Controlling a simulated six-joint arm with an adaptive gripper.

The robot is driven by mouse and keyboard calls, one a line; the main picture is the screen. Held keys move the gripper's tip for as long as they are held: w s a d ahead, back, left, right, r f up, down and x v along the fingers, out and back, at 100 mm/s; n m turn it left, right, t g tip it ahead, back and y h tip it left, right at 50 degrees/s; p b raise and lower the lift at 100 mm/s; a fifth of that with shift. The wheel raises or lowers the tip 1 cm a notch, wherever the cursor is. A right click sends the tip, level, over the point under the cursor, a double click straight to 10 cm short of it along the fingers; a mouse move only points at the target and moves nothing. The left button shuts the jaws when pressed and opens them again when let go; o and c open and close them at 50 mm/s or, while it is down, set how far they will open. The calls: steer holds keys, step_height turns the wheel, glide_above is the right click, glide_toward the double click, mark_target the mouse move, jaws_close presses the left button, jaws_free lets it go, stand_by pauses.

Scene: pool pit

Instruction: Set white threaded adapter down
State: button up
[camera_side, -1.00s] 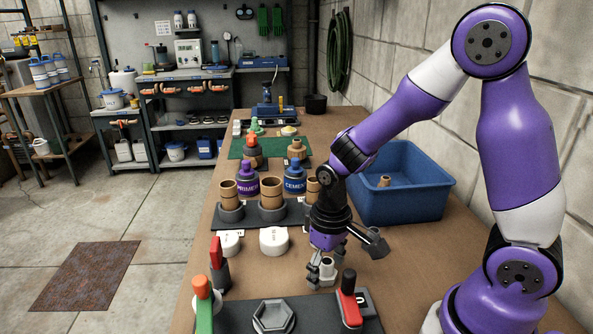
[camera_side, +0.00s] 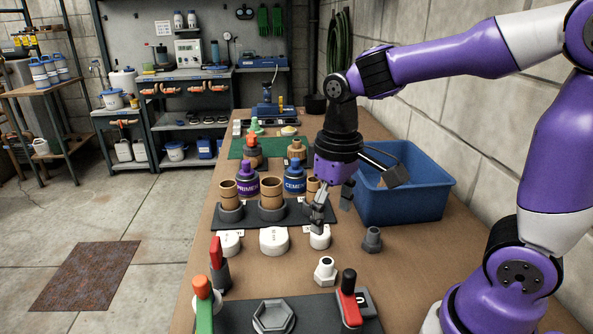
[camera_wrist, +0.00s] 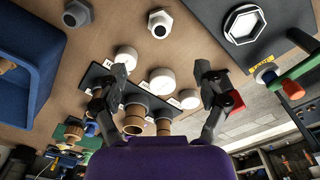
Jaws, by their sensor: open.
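The white threaded adapter (camera_side: 325,271) stands upright on the brown bench top, in front of the row of white caps. It also shows at the top middle of the wrist view (camera_wrist: 160,24). My gripper (camera_side: 333,209) is open and empty, raised above and behind the adapter, over the area of the right-hand white cap (camera_side: 320,238). In the wrist view, my two fingers (camera_wrist: 161,72) are spread wide with nothing between their tips. Nothing touches the adapter.
A grey fitting (camera_side: 372,240) stands to the right of the adapter. A blue bin (camera_side: 405,205) is at the bench's right. A dark plate with a hexagonal socket (camera_side: 273,316) and clamps lies in front. Brown pipe pieces (camera_side: 271,193) stand in a dark rack behind the caps.

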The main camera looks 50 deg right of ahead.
steer(key=s+r+t, duration=0.4)
steer(key=t, duration=0.1)
steer(key=shift+s, duration=0.35)
steer(key=shift+d, duration=0.1)
stand_by(1.0)
